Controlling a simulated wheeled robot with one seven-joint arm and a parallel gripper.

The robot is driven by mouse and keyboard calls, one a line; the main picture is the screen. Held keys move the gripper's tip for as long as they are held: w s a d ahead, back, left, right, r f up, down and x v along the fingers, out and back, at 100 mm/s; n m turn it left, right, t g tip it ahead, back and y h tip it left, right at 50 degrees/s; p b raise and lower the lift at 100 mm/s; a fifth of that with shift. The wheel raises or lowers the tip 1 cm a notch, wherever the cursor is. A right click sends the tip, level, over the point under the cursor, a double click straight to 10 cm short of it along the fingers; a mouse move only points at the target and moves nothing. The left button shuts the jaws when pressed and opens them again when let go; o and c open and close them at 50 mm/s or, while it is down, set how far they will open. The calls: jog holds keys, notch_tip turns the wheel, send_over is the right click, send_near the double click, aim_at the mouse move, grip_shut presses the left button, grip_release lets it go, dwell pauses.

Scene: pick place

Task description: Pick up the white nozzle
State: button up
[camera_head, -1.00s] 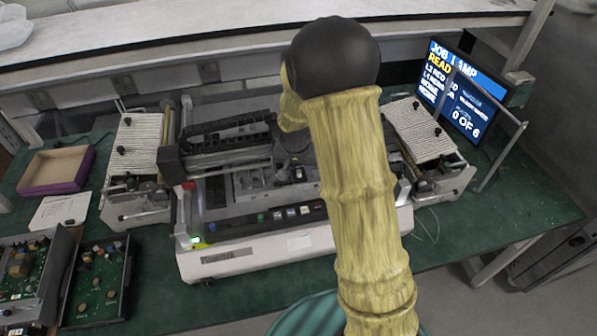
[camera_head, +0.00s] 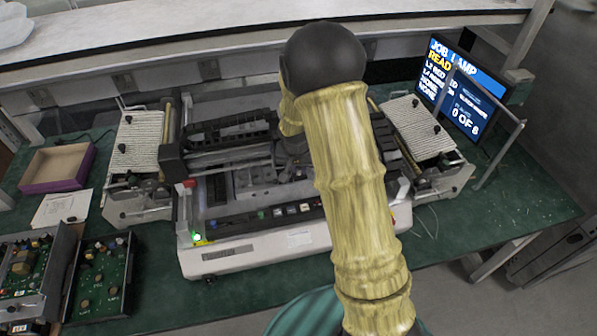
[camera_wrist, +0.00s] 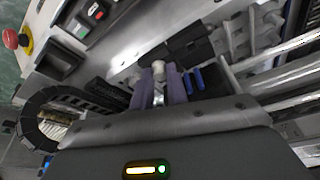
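The white nozzle (camera_wrist: 158,66) shows in the wrist view as a small pale round-topped piece at the fingertips. My gripper (camera_wrist: 160,72) reaches down to it with two purple-grey fingers, one on each side. A gap shows between the fingers, and they look open around the nozzle's top. Contact cannot be made out. In the head view my arm covers the gripper and the nozzle; they are hidden over the middle of the white placement machine (camera_head: 255,251).
Small blue pieces (camera_wrist: 194,79) and dark blocks (camera_wrist: 185,48) stand close beside the fingers. Metal rails (camera_wrist: 285,50) run on the right. Ribbed feeders (camera_head: 138,142) flank the machine. A screen (camera_head: 460,90), a purple-sided box (camera_head: 57,168) and circuit boards (camera_head: 98,275) lie around it.

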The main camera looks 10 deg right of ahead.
aim_at(299, 170)
jog(key=shift+r, duration=0.15)
grip_shut()
jog(key=shift+w+r, duration=0.1)
jog(key=shift+r, duration=0.2)
notch_tip(299, 170, up, 17)
jog(key=b, duration=0.2)
dwell(0.5)
